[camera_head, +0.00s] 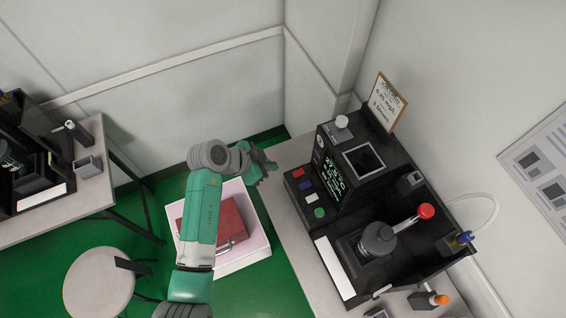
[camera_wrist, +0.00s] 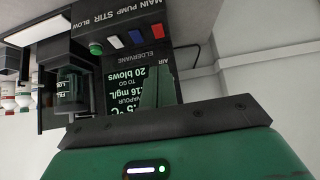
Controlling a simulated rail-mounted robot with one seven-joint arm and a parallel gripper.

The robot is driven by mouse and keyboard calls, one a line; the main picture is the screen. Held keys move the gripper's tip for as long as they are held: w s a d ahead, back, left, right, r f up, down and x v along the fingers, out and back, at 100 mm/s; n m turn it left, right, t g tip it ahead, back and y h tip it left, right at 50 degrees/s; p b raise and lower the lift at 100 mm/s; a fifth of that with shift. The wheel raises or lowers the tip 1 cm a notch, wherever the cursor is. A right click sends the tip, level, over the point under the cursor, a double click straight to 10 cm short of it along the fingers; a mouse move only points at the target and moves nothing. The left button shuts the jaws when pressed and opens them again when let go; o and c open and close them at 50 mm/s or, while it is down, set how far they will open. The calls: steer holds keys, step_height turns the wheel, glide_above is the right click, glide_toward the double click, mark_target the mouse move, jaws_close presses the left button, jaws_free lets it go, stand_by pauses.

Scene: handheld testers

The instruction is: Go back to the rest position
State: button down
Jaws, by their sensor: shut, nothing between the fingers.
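My gripper (camera_head: 266,168) is raised beside the left edge of the right bench (camera_head: 285,165), to the left of the black tester station (camera_head: 395,205). It is shut with nothing in it and touches nothing that I can see. In the wrist view its dark mount and green body fill the bottom, and the shut fingers (camera_wrist: 158,92) stand before the tester's screen (camera_wrist: 125,100). The screen has green and white text, with part hidden behind the fingers. The row of coloured buttons (camera_wrist: 135,38) shows above the screen in the wrist view.
A red case (camera_head: 230,222) lies in a white bin (camera_head: 255,262) below my arm. A lever with a red knob (camera_head: 426,211) sticks up on the tester. A round stool (camera_head: 98,283) and a second bench (camera_head: 95,200) are at left. Walls close off the back and right.

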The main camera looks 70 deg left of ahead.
steer(key=shift+v, duration=1)
steer(key=shift+f, duration=0.1)
steer(key=w+d+r+m+t+y, duration=0.1)
steer(key=w+d+r+t+y, duration=0.15)
steer(key=w+r, duration=0.7)
steer(key=w+d+r+t+y, duration=0.1)
steer(key=w+d+r, duration=0.2)
steer(key=w+r, duration=0.6)
steer(key=w+d+r+t, duration=0.2)
steer(key=w+d+r, duration=0.1)
steer(key=d+r, duration=0.5)
steer(key=w+d+r+t, duration=0.25)
steer(key=d+r, duration=0.25)
steer(key=r, duration=0.5)
steer(key=s+d+r+t+h, duration=0.2)
steer(key=s+d+r+t, duration=0.2)
steer(key=d+r, duration=0.75)
steer(key=s+d+r+t+h, duration=0.2)
steer(key=s+d+r+t, duration=0.25)
steer(key=d+r, duration=0.7)
step_height(320, 180, up, 18)
steer(key=a+p, duration=0.1)
steer(key=p, duration=1.6)
steer(key=shift+r+p, duration=0.2)
steer(key=shift+p, duration=0.15)
